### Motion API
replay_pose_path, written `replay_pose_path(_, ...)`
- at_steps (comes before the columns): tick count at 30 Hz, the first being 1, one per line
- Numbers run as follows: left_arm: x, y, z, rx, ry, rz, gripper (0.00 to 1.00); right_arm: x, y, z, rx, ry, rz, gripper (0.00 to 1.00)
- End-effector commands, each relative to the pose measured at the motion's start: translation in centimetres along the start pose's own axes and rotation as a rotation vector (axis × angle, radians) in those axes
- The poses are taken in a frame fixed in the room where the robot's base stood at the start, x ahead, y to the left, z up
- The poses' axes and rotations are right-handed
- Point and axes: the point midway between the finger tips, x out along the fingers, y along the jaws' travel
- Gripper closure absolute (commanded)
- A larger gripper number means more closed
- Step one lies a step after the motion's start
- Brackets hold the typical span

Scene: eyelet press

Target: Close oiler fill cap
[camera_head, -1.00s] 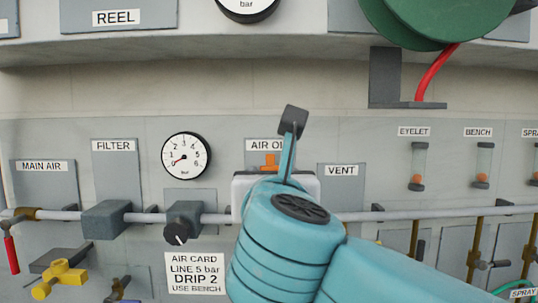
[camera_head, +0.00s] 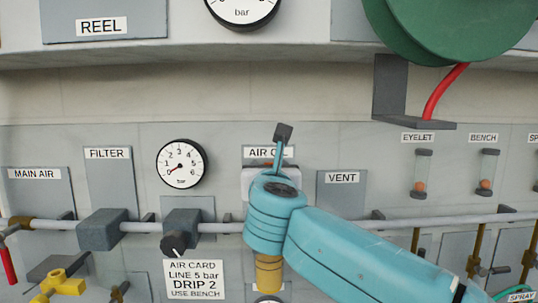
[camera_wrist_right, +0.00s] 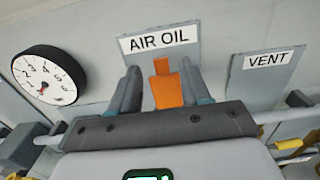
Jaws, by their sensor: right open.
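The oiler's orange fill cap (camera_wrist_right: 168,92) shows in the right wrist view below the AIR OIL label (camera_wrist_right: 160,39), with a narrower tab sticking up at its top. My right gripper (camera_wrist_right: 161,82) is open, with one dark finger on each side of the cap. I cannot tell whether either finger touches it. In the head view the right gripper (camera_head: 281,142) is in front of the AIR OIL plate and hides most of the cap. The oiler's pale body (camera_head: 254,182) and amber bowl (camera_head: 268,274) show around my arm. My left gripper is out of view.
A pressure gauge (camera_head: 182,164) and a regulator knob (camera_head: 173,245) are left of the oiler. The VENT plate (camera_head: 341,195) is close on its right. A grey air pipe (camera_head: 345,217) runs across the panel. A green reel (camera_head: 450,25) hangs at upper right.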

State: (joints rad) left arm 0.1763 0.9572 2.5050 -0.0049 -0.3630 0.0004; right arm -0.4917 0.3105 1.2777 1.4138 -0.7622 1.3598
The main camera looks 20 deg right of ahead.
Motion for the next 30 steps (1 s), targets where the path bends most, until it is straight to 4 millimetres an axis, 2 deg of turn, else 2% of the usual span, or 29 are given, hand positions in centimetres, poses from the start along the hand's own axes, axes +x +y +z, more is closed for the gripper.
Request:
replay_pose_path(3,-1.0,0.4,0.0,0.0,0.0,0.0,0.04,1.8,0.0,0.1,-0.002,0.002,-0.002,0.53)
replay_pose_path(6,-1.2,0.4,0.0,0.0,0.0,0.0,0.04,2.6,0.0,0.0,-0.001,0.002,-0.001,0.53)
replay_pose_path(15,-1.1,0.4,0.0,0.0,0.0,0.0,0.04,3.0,0.0,-0.1,0.0,0.001,-0.001,0.53)
replay_pose_path(16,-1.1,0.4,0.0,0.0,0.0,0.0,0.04,3.0,0.0,-0.1,0.0,0.001,0.0,0.56)
replay_pose_path(20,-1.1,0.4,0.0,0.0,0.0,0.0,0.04,3.0,0.0,-0.1,-0.001,0.001,-0.001,0.99)
replay_pose_path(30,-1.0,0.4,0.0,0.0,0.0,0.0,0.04,3.0,0.0,-0.2,-0.001,0.001,0.0,1.0)
